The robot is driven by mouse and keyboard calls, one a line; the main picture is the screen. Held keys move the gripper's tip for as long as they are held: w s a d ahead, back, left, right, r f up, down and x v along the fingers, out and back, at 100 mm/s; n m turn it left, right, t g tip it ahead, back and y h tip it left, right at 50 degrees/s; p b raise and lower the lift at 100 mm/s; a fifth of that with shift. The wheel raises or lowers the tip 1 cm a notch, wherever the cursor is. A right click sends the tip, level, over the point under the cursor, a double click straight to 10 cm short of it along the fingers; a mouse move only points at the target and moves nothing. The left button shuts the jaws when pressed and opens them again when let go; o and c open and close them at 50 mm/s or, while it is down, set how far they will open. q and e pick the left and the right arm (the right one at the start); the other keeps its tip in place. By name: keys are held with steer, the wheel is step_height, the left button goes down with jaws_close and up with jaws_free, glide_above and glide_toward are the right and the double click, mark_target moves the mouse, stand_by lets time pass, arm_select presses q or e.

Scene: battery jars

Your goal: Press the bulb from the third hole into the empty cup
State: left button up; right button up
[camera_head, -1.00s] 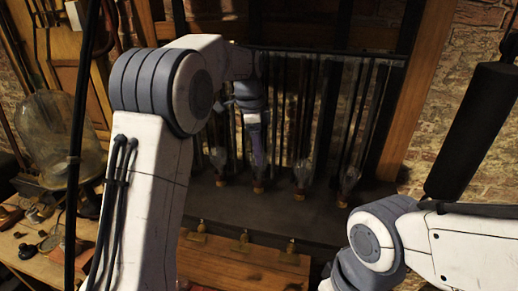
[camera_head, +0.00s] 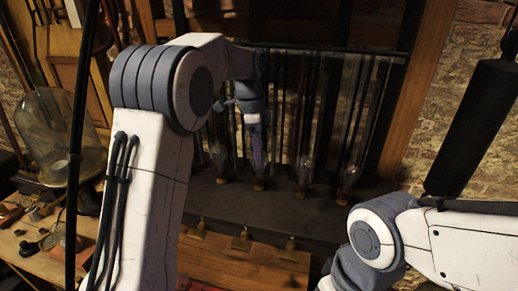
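Several clear glass bulbs with brass-coloured bases stand in a row on the dark shelf of the rack. One is at the left (camera_head: 217,156), one (camera_head: 303,172) is right of my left gripper, and one (camera_head: 350,174) is at the right end. My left gripper (camera_head: 257,160) points down among them, over another brass base (camera_head: 259,185). Its fingers are dark and small, so I cannot tell if they are open or hold a bulb. I cannot make out which cup is empty. My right arm is at the lower right; its gripper is out of view.
Several small brass fittings (camera_head: 241,239) line the front edge of the shelf (camera_head: 310,224). Thin vertical rods stand behind the bulbs under a dark crossbar. A large glass jar (camera_head: 58,140) and small tools are on the wooden bench (camera_head: 35,262) at the left.

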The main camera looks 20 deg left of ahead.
arm_select(q)
step_height(320, 180, up, 10)
steer(key=a, duration=0.1)
steer(key=shift+s+r+b, duration=0.2)
steer(key=shift+s+b, duration=0.05)
steer(key=shift+b, duration=0.15)
steer(key=shift+a+f, duration=0.1)
steer(key=shift+f, duration=0.05)
stand_by(0.3)
steer(key=f, duration=0.6)
steer(key=d+f, duration=0.1)
steer(key=f, duration=0.3)
steer(key=shift+w+d+p, duration=0.1)
steer(key=shift+w+p, duration=0.15)
steer(key=shift+p, duration=0.15)
steer(key=shift+r, duration=0.15)
